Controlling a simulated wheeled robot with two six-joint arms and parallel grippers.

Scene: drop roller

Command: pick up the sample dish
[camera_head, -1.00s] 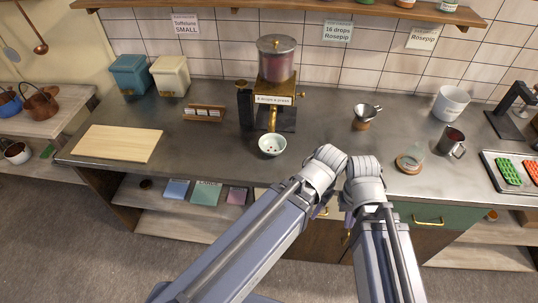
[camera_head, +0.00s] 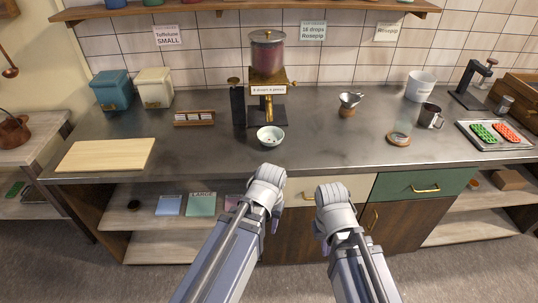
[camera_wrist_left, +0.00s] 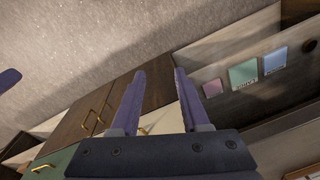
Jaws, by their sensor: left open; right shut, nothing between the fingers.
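A cutting board (camera_head: 105,155) lies left on the counter (camera_head: 200,155). A card rack (camera_head: 194,118) stands behind. The counter around the dish's front is clear.

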